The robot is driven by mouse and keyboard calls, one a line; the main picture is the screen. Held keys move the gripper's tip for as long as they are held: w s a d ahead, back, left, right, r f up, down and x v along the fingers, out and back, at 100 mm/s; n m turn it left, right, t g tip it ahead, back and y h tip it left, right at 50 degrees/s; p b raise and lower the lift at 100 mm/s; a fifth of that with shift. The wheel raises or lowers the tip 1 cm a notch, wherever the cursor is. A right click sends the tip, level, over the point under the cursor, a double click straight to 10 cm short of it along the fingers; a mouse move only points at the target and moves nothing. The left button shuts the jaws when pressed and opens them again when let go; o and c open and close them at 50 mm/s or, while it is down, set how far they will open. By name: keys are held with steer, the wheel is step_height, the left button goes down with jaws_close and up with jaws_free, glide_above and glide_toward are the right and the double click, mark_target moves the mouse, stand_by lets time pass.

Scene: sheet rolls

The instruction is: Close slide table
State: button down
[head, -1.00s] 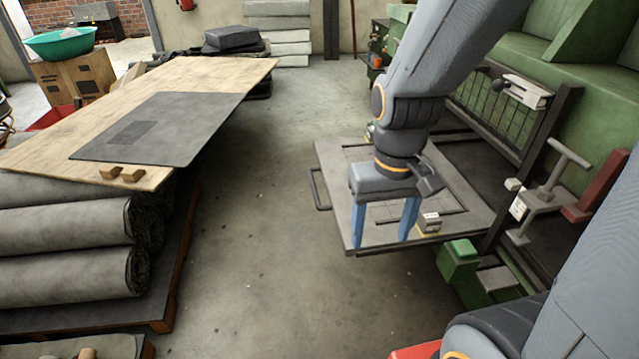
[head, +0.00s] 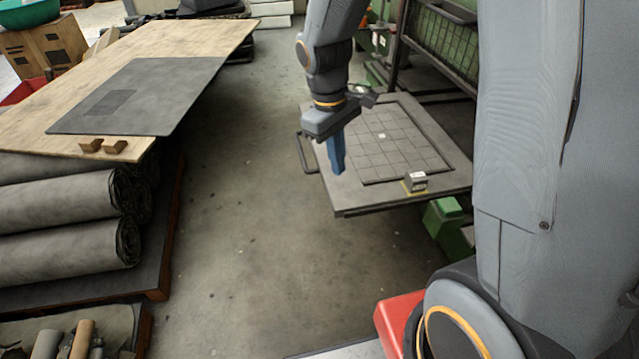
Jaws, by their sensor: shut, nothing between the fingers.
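The slide table (head: 352,196) is a flat grey plate pulled out from the green press at the right. A dark gridded panel (head: 395,150) with a small pale patch lies on it. A bar handle (head: 302,156) sticks out from the table's left edge. My gripper (head: 338,172) points down by that left edge, just right of the handle in the picture. Its blue fingers are together and hold nothing. I cannot tell whether they touch the table; they hide a little of its edge.
A small grey block with a yellow base (head: 415,182) sits at the table's front right. The green press frame (head: 440,45) stands behind. A wooden table with a dark sheet (head: 150,95) and grey rolls (head: 65,243) stand left. The floor (head: 240,200) between is clear.

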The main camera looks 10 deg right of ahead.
steer(key=w+a+f+n+h, duration=0.2)
steer(key=w+a+f+n, duration=0.2)
steer(key=w+f+n, duration=0.3)
steer(key=w+a+f+n+h, duration=0.1)
steer(key=w+a+f+n, duration=0.3)
steer(key=w+f, duration=0.55)
steer(key=d+f+p, duration=0.2)
steer(key=d+f, duration=0.6)
steer(key=shift+f+t+p, duration=0.15)
steer(key=shift+t+p, duration=0.15)
steer(key=shift+p, duration=0.05)
steer(key=shift+d, duration=0.1)
